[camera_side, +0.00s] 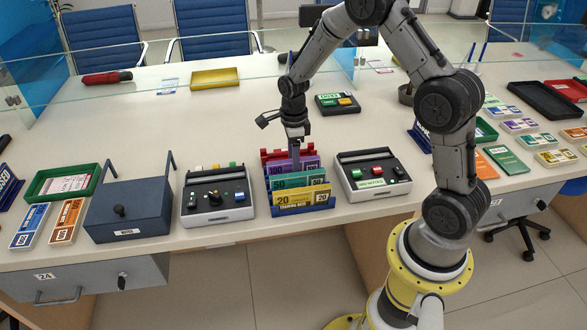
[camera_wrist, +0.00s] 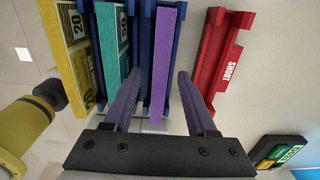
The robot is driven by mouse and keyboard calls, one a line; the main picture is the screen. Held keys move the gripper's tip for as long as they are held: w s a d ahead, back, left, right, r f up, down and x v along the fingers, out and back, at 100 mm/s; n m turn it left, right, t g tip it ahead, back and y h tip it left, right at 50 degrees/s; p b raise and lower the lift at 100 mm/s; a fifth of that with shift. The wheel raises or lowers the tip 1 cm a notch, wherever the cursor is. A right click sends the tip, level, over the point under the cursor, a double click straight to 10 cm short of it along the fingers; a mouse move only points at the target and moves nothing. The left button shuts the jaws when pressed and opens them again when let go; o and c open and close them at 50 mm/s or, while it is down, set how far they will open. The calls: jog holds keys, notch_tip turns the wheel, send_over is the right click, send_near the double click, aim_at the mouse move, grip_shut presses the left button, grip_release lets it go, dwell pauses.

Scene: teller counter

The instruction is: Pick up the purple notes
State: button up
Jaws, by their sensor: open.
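The purple notes (camera_side: 309,163) stand upright in a blue slotted rack (camera_side: 305,210), behind the teal 50 notes (camera_side: 290,181) and the yellow 20 notes (camera_side: 302,198). In the wrist view the purple notes (camera_wrist: 168,50) show edge-on as a narrow strip. My gripper (camera_side: 295,152) points down over the rack from behind. In the wrist view my gripper (camera_wrist: 160,76) is open, one finger on the teal side of the purple notes and the other on the red side. I cannot tell whether either finger touches them.
A red holder marked SHORT (camera_wrist: 214,50) stands close beside the right finger in the wrist view. Grey consoles (camera_side: 215,198) (camera_side: 372,176) flank the rack. A navy box (camera_side: 125,208) stands further left. A glass screen crosses the counter behind.

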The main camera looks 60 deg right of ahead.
jog(key=shift+f, duration=0.55)
grip_shut()
jog(key=shift+r, duration=0.1)
